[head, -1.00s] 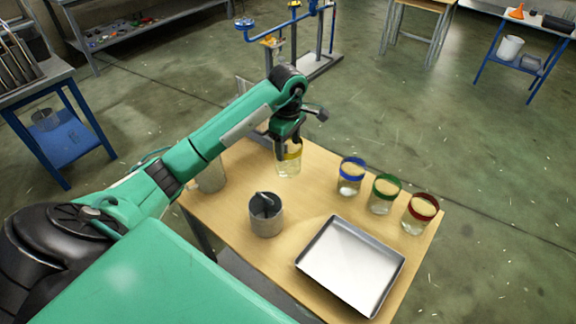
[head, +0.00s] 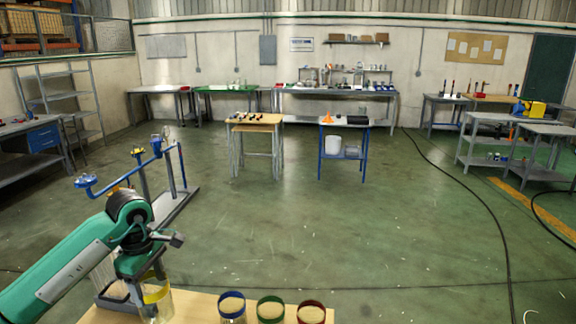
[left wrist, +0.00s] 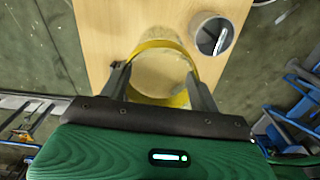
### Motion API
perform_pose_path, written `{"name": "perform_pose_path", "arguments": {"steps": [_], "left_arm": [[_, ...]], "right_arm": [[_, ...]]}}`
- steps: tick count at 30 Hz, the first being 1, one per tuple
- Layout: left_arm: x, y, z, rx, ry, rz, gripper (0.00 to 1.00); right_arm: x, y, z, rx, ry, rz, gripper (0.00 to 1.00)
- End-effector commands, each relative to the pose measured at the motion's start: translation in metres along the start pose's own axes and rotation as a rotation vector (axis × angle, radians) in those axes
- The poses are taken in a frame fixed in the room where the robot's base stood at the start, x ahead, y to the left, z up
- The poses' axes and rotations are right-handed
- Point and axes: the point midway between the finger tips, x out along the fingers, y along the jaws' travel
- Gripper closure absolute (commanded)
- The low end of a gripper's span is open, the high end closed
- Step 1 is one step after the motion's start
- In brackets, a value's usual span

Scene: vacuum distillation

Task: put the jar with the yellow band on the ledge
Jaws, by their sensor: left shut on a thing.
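The jar with the yellow band (head: 156,297) is at the lower left of the head view, in the jaws of my left gripper (head: 148,274). In the left wrist view the jar (left wrist: 160,72) sits between the two fingers of the left gripper (left wrist: 160,88), which are shut on it. The jar looks upright over the back part of the wooden table (head: 182,308); whether its base touches the table is cut off. No surface is clearly identifiable as the ledge. My right gripper is out of view.
Blue-banded (head: 232,308), green-banded (head: 270,310) and red-banded (head: 311,313) jars stand along the table. A metal can (left wrist: 212,34) is near the held jar in the wrist view. A stand with blue parts (head: 150,165) is behind the arm. Open floor (head: 300,220) lies beyond the table.

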Motion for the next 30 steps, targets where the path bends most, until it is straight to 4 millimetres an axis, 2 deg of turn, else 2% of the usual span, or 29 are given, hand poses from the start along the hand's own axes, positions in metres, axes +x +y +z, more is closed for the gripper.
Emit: {"name": "perform_pose_path", "arguments": {"steps": [5, 12, 18, 24, 30], "left_arm": [[0.025, -0.017, 0.043, 0.377, 0.002, -0.001, 0.77], [0.064, -0.058, 0.104, 0.957, 0.001, -0.001, 0.77], [0.084, -0.091, 0.137, 1.298, 0.000, 0.000, 0.77], [0.091, -0.104, 0.148, 1.431, 0.001, 0.000, 0.77], [0.091, -0.105, 0.148, 1.438, 0.002, 0.001, 0.77]], "right_arm": [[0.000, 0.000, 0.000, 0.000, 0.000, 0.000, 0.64], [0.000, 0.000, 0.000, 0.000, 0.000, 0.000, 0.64], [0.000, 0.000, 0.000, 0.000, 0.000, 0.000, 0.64], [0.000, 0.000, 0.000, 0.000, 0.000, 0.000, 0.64], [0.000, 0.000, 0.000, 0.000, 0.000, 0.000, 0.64]]}}
